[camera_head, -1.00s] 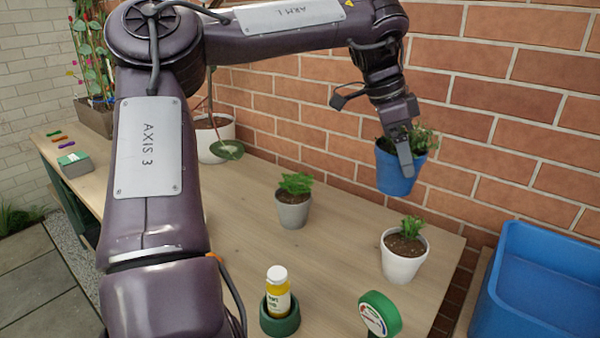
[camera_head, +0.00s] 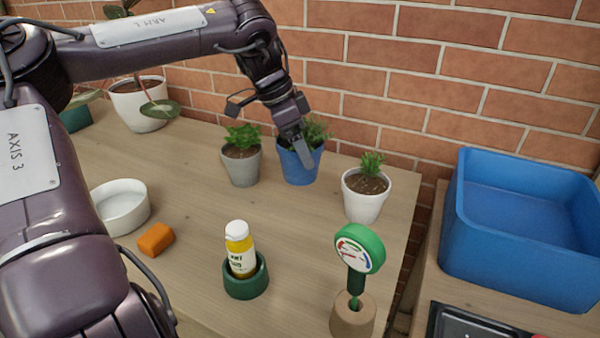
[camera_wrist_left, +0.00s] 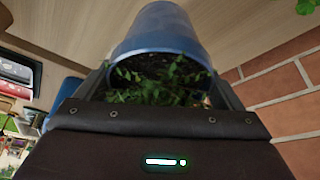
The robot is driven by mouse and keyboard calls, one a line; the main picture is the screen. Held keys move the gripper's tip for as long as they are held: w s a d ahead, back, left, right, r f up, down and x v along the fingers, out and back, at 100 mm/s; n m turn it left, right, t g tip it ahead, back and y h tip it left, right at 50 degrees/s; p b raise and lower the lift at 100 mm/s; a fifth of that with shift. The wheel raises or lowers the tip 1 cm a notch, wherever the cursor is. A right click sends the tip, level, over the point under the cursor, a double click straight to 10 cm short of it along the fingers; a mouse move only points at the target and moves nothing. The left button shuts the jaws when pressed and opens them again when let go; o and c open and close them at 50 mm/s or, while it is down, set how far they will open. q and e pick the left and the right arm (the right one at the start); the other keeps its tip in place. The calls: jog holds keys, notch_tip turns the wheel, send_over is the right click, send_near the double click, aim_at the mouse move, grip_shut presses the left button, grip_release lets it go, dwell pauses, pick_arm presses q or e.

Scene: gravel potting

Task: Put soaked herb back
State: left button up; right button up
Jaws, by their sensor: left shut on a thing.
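A blue pot (camera_head: 300,168) with a green herb (camera_head: 314,130) stands between a grey pot and a white pot, at or very near the tabletop (camera_head: 190,205). My left gripper (camera_head: 303,150) is shut on the blue pot's rim from above. In the left wrist view the blue pot (camera_wrist_left: 160,32) sits between the fingers, with dark soil and leaves facing the camera. The grey pot (camera_head: 241,168) with a herb is to its left, and the white pot (camera_head: 364,205) with a small herb is to its right. My right gripper is not in view.
A blue tub (camera_head: 500,240) stands at the right. A yellow-labelled bottle in a green holder (camera_head: 246,284), a moisture meter (camera_head: 360,248) in a wooden base, an orange block (camera_head: 156,239) and a white bowl (camera_head: 120,210) are nearer. A brick wall (camera_head: 400,75) closes the back.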

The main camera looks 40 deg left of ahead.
aim_at(300, 169)
pick_arm(q)
jog(key=shift+f, duration=0.95)
notch_tip(300, 169, down, 4)
jog(key=shift+r+b, duration=0.15)
jog(key=shift+b, duration=0.2)
jog(key=shift+f, duration=0.4)
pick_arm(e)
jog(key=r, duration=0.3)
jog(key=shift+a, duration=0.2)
pick_arm(q)
jog(key=o, duration=1.1)
jog(key=shift+f, duration=0.15)
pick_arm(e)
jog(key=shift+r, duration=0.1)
